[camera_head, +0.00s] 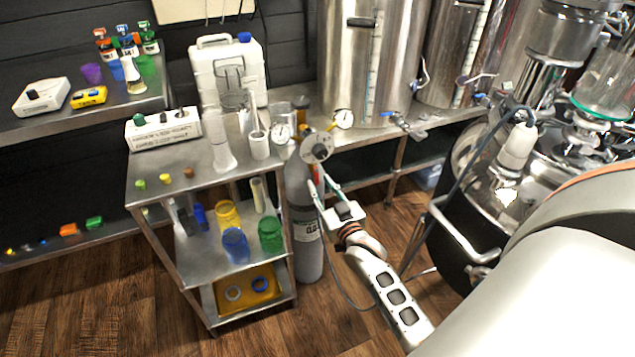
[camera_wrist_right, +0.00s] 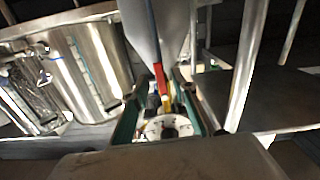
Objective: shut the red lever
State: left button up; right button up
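The red lever (camera_wrist_right: 160,78) shows in the right wrist view as a small red bar beside a hose or rod, with a yellow part (camera_wrist_right: 166,103) just below it. My right gripper (camera_wrist_right: 156,88) is open, with its two green-edged fingers on either side of the lever; whether they touch it, I cannot tell. In the head view the right gripper (camera_head: 322,187) is at the neck of the grey gas cylinder (camera_head: 305,235), below its gauges (camera_head: 318,148). Only a sliver of red (camera_head: 319,171) shows there, and the fingers partly cover it. My left gripper is not in view.
Steel tanks (camera_head: 370,60) stand on a bench behind. A round vessel with a hose (camera_head: 495,185) is at right. Wooden floor is clear at front left.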

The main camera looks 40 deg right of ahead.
jog(key=shift+x, duration=1)
jog(key=shift+c, duration=0.4)
grip_shut()
